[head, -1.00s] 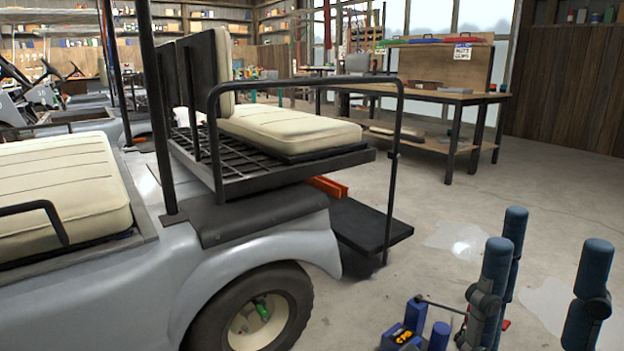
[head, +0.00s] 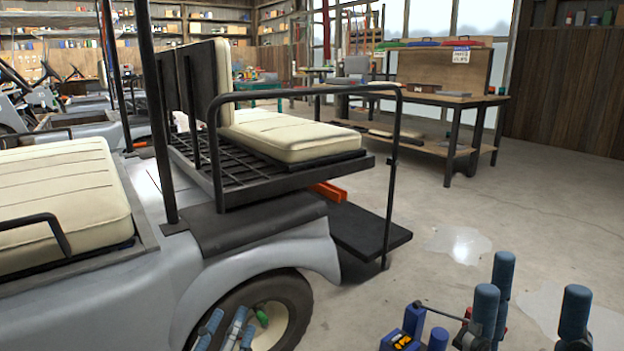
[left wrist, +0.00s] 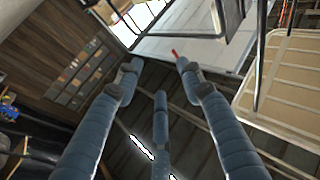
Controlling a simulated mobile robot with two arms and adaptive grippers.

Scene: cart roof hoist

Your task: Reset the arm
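My left gripper (head: 229,328) shows its blue fingertips at the bottom edge of the head view, in front of the grey cart's rear wheel. In the left wrist view (left wrist: 158,84) its three blue fingers are spread apart with nothing between them. My right gripper (head: 526,305) is at the lower right of the head view, above the concrete floor. Its blue fingers stand upright and apart, and I see nothing held between them. The lower parts of both grippers are cut off by the head view's edge.
The grey cart (head: 185,285) with cream seats fills the left, with a black rear rail (head: 400,130) and footplate (head: 355,228). A blue device (head: 413,322) sits beside my right gripper. A wooden workbench (head: 440,98) stands behind. Floor right of the cart is largely clear.

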